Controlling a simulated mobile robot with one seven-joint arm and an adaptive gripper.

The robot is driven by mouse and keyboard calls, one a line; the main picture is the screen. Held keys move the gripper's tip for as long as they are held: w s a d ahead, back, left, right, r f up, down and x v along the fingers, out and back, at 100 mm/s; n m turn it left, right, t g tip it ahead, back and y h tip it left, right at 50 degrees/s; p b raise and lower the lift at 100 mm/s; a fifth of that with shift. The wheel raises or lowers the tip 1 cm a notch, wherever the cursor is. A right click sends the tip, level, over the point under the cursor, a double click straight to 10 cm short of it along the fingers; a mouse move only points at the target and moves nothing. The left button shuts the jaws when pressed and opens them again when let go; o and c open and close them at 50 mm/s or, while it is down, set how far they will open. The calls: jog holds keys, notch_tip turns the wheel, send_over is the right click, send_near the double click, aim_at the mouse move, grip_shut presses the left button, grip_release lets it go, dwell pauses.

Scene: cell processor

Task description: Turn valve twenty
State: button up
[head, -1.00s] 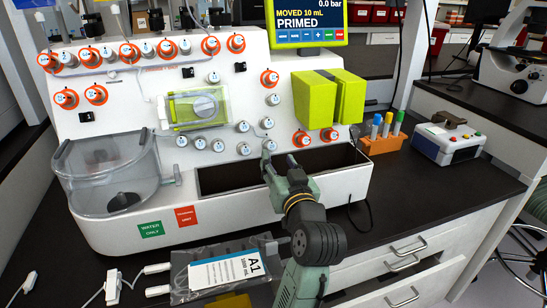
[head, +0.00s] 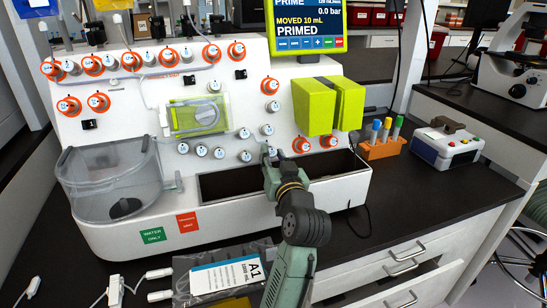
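The white cell processor (head: 120,226) carries many round valve knobs on its front, some with orange rings. Their numbers are too small to read, so I cannot tell which is valve twenty. My gripper (head: 271,157) is at the lower row, at a white knob (head: 270,149) left of two orange-ringed knobs (head: 301,145). The fingers and wrist partly hide this knob. I cannot tell whether the fingers touch it or how far apart they are. Another white knob (head: 245,156) sits just left of the gripper.
An open trough (head: 225,182) lies below the gripper. A lime-green block (head: 328,105) projects above right. A clear basin (head: 108,185) is at left, and a bag labelled A1 (head: 226,275) lies in front. An orange tube rack (head: 381,148) stands at right. The screen (head: 310,25) reads PRIMED.

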grip_shut()
jog(key=shift+a+r+m+h+p, duration=0.1)
jog(key=shift+m+h+p, duration=0.5)
jog(key=shift+m, duration=0.85)
jog(key=shift+a+m+h+p, duration=0.1)
jog(key=shift+m+h+p, duration=0.45)
jog(key=shift+m, duration=0.9)
jog(key=shift+o, duration=2.4)
grip_release()
jog(key=shift+s, duration=0.1)
